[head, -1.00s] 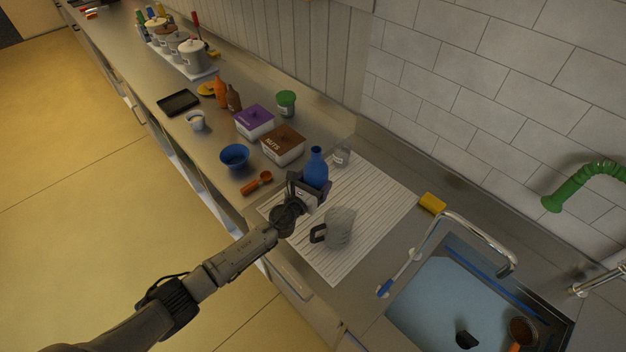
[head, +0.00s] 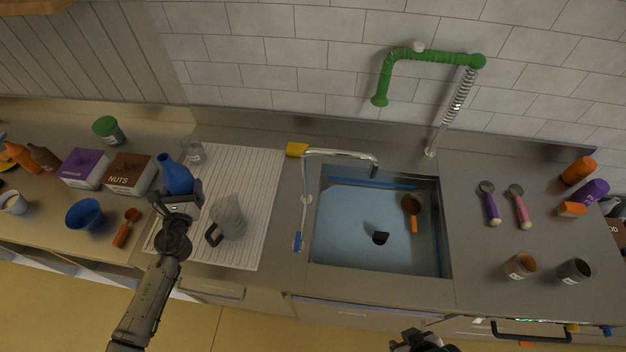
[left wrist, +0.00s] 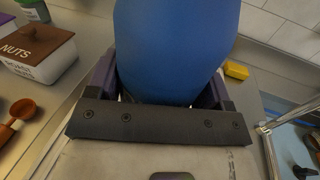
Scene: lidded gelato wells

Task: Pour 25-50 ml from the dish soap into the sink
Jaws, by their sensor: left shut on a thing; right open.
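The blue bottle (head: 176,176), which I take for the dish soap, is over the left part of the white ribbed mat. My left gripper (head: 182,196) is shut around its lower body. The bottle also fills the top of the left wrist view (left wrist: 178,45), between the jaws. Its label is not visible, and I cannot tell whether its base touches the mat. The sink (head: 350,232) is to the right, holding bluish water or a bluish floor, a dark object and a brown cup with an orange handle. My right gripper (head: 420,341) shows at the bottom edge, open and empty.
A glass jug (head: 229,216) stands on the mat (head: 262,190) between bottle and sink. A chrome faucet (head: 338,154) arches over the sink, with a blue-tipped lever at its left. A yellow sponge (head: 297,149) lies behind. Scoops and jars occupy the right counter.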

